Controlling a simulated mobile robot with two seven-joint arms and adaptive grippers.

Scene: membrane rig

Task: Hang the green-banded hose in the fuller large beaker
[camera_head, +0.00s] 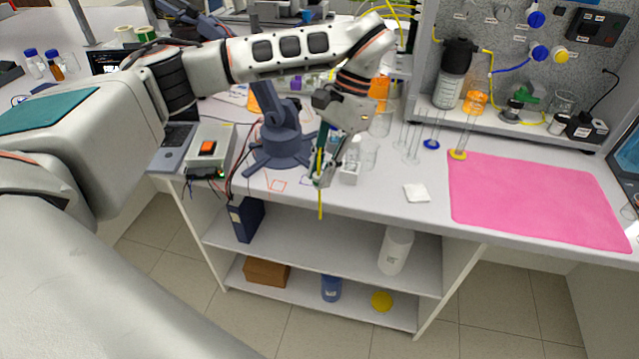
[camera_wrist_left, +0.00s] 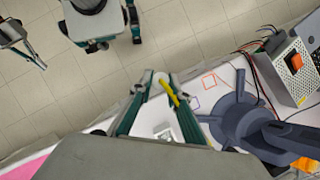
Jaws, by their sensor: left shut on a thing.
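My left gripper (camera_head: 318,182) is shut on a yellow hose (camera_head: 320,206) above the bench's front edge, and the hose's lower end hangs below the fingers. In the left wrist view the hose (camera_wrist_left: 169,91) sits between the tips of the left gripper (camera_wrist_left: 162,80). I cannot make out a green band on it. Clear glass beakers stand right of the gripper, one nearer (camera_head: 369,155) and one behind it (camera_head: 380,124). I cannot tell their fill levels. My right gripper (camera_wrist_left: 32,57) appears at the left edge of the left wrist view, its fingers unclear.
A dark blue-grey stand (camera_head: 283,143) is close left of the gripper. A small white block (camera_head: 349,173) is just right of it. Tall glass cylinders (camera_head: 432,143) stand farther right. Shelves are below the bench edge.

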